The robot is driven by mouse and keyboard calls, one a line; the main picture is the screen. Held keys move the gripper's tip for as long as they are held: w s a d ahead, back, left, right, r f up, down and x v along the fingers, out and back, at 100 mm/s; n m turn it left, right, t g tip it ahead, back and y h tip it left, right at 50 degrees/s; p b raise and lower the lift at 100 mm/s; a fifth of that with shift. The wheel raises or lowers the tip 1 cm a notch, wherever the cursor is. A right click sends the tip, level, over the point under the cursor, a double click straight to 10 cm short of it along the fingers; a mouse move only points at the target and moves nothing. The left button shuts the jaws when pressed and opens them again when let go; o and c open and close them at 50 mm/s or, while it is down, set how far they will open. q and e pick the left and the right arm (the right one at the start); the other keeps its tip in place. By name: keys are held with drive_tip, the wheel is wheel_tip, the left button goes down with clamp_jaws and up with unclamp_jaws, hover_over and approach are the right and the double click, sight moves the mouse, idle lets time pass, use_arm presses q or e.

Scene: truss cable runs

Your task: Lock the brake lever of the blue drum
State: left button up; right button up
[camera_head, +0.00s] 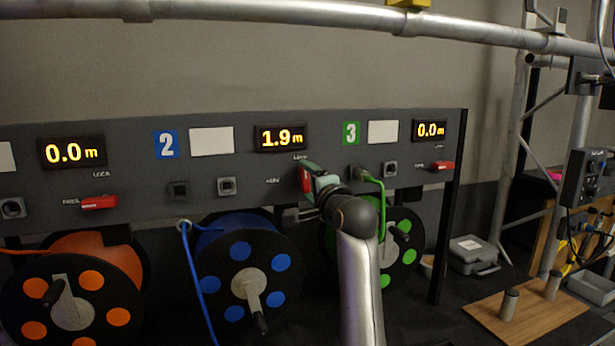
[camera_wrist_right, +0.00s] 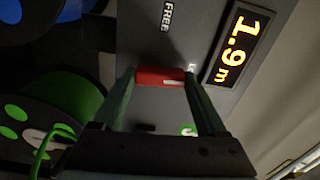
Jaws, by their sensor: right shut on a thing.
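The blue drum (camera_head: 215,262) hangs below the panel marked 2, its blue cable running down at the left. Its red brake lever (camera_head: 304,179) is on the panel under the 1.9 m display (camera_head: 281,137). The lever stands upright, its upper end by the LOCK label, away from the FREE label at its left. My right gripper (camera_head: 310,180) is at the lever, partly covering it. In the right wrist view the red lever (camera_wrist_right: 160,77) lies between the two fingers of my right gripper (camera_wrist_right: 160,80), which is shut on it. My left gripper is not in view.
An orange drum (camera_head: 118,265) and a green drum (camera_head: 408,240) stand either side. Their red levers (camera_head: 100,202) and (camera_head: 443,166) lie sideways. A scaffold tube (camera_head: 290,20) crosses above the panel (camera_head: 230,170). A wooden board (camera_head: 530,318) and grey case (camera_head: 473,255) lie at the right.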

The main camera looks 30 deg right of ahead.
drive_tip(key=shift+f+m, duration=0.1)
drive_tip(key=shift+m, duration=0.4)
drive_tip(key=o, duration=1.3)
drive_tip(key=shift+s, duration=0.1)
drive_tip(key=b+v, duration=0.2)
drive_tip(key=v, duration=1)
drive_tip(key=shift+s, duration=0.25)
